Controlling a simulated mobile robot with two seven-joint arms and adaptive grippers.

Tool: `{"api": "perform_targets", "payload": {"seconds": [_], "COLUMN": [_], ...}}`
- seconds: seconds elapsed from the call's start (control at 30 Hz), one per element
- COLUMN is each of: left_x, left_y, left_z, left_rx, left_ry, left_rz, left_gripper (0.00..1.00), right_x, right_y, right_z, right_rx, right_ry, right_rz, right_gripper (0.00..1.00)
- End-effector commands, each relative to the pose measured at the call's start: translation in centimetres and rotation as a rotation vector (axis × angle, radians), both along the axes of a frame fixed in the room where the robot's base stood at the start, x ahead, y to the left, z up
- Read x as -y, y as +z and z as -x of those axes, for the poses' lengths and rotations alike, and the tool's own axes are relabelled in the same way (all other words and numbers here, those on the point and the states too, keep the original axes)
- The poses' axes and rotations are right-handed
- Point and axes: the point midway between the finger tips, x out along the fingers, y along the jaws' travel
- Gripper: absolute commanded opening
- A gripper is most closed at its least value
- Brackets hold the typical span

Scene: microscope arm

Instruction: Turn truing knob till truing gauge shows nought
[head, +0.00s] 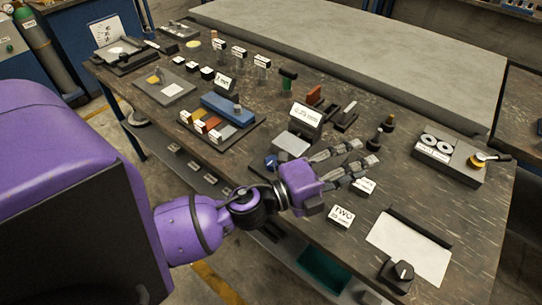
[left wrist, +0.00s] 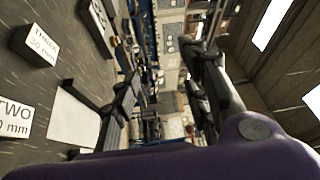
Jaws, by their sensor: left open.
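A tilted display (head: 307,115) with a white face stands near the middle of the bench; it shows a small figure in mm that I cannot read surely. A grey block (head: 291,145) lies in front of it, with a blue knob (head: 271,160) at its left. I cannot tell for certain that these are the truing gauge and knob. My left gripper (head: 362,163) is open and empty, to the right of the blue knob and apart from it, its fingers pointing right. Its fingers also show in the left wrist view (left wrist: 160,95). My right gripper is not in view.
A block marked TWO (head: 341,216) stands near the front edge, and one marked THREE (left wrist: 35,45) shows in the wrist view. A white sheet (head: 410,247) and a black knob (head: 402,271) lie at right. Small posts (head: 374,139) stand behind my fingers.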

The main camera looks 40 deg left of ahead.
Motion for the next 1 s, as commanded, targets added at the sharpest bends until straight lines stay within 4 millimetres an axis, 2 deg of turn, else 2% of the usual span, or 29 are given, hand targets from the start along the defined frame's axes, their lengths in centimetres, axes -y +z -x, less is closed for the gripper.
{"api": "perform_targets", "payload": {"seconds": [0.03, 0.1, 0.17, 0.23, 0.27, 0.33, 0.43, 0.5, 0.6, 0.7, 0.83, 1.0], "left_x": [2.6, 5.4, 6.5, 6.0, 5.1, 1.6, -5.3, -10.3, -16.3, -20.3, -22.4, -22.5], "left_y": [0.9, 0.5, -0.9, -3.4, -4.5, -7.1, -9.0, -9.1, -8.0, -6.7, -6.3, -8.5], "left_z": [0.1, 1.2, 2.3, 3.0, 3.1, 2.8, 1.4, 0.3, -1.0, -1.7, -1.9, -1.8], "left_rx": [0.110, 0.236, 0.322, 0.389, 0.404, 0.409, 0.345, 0.266, 0.144, 0.045, -0.017, -0.022], "left_ry": [-0.155, -0.368, -0.546, -0.744, -0.824, -0.996, -1.186, -1.279, -1.362, -1.404, -1.425, -1.431], "left_rz": [-0.134, -0.327, -0.506, -0.731, -0.831, -1.068, -1.372, -1.544, -1.727, -1.835, -1.887, -1.888], "left_gripper": [0.42, 0.42, 0.42, 0.42, 0.42, 0.42, 0.42, 0.42, 0.42, 0.42, 0.42, 0.42], "right_x": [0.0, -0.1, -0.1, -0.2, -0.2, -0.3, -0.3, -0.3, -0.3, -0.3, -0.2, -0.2], "right_y": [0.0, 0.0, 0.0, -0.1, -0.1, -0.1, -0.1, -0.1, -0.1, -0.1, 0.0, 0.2], "right_z": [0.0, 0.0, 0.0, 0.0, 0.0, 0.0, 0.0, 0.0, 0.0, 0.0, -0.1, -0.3], "right_rx": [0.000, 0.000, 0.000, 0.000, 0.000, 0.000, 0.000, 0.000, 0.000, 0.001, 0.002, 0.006], "right_ry": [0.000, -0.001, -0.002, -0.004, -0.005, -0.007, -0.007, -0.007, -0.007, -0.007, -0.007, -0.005], "right_rz": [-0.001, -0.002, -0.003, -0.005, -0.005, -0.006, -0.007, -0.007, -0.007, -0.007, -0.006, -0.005], "right_gripper": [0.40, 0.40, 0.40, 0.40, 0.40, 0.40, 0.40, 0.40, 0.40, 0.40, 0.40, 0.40]}}
